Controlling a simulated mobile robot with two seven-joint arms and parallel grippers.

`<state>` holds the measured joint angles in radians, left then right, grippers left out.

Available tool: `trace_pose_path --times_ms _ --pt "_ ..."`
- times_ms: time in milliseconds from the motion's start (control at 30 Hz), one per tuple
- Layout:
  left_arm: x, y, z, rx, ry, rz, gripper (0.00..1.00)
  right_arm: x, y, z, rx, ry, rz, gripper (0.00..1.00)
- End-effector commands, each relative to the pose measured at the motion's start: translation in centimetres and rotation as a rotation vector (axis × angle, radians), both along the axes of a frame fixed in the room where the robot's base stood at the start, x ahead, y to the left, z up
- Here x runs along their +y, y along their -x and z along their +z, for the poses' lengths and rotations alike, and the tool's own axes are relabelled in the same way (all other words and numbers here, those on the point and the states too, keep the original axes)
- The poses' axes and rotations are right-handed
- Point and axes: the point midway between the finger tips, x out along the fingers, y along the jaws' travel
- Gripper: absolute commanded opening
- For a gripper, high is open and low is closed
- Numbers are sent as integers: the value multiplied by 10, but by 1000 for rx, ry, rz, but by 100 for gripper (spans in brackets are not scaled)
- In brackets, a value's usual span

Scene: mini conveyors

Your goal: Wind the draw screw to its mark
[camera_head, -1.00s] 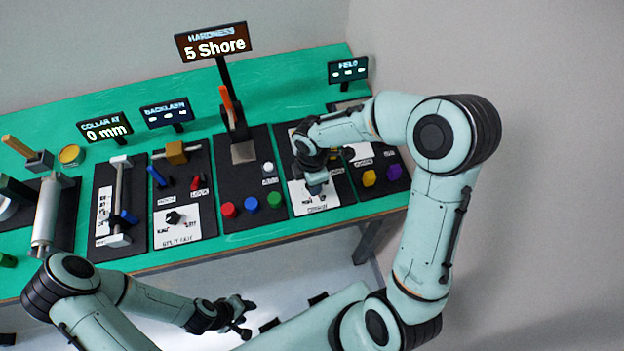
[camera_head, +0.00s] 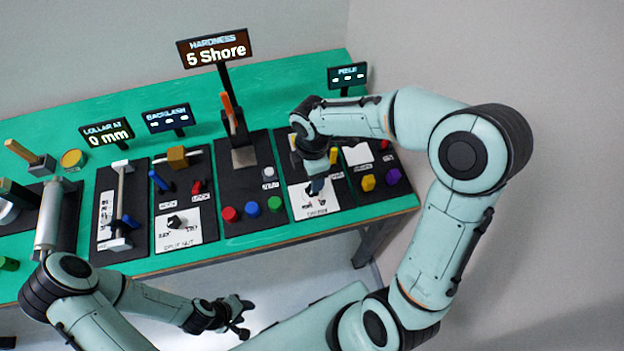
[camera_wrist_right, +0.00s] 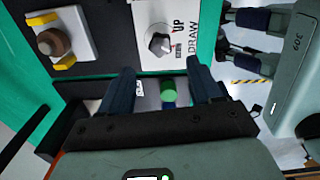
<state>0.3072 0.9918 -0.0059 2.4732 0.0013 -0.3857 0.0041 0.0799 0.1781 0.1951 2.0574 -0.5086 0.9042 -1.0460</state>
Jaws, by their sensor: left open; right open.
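A dark knob (camera_wrist_right: 160,42) stands on a white card lettered "UP" and "DRAW" in the right wrist view. My right gripper (camera_wrist_right: 160,72) is open, its two dark fingers apart just short of this card. A green cylinder (camera_wrist_right: 168,96) shows between the fingers; I cannot tell if it touches them. I cannot make out the screw's mark. My left gripper (camera_head: 240,318) is open and empty, in front of the bench.
A brown knob (camera_wrist_right: 54,42) sits on a white plate with yellow pieces beside the card. Red (camera_head: 230,214), blue (camera_head: 252,208) and green (camera_head: 274,202) buttons stand left of my right gripper. An upright display (camera_head: 216,50) rises behind. Yellow (camera_head: 368,183) and purple (camera_head: 393,176) pieces lie right.

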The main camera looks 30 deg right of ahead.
Motion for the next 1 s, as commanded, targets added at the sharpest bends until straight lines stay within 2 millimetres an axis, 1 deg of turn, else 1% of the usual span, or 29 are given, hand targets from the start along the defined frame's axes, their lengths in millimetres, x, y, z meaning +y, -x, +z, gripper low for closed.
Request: trace_pose_path --times_ms 33,100,200,333,467,1000 --pt "0 -3 3 -3 0 0 43 0 -2 14 -7 0 0 64" --pt "0 -5 5 -6 0 0 43 0 -2 28 -6 0 -1 64" --pt "0 -7 6 -8 0 0 43 0 -1 43 -5 0 0 64" --pt "0 -8 8 -9 0 0 43 0 0 56 -2 0 1 64" --pt "0 -8 8 -9 0 0 43 0 0 60 -1 0 1 64" --pt "0 -8 8 -9 0 0 43 0 0 60 0 0 1 64"
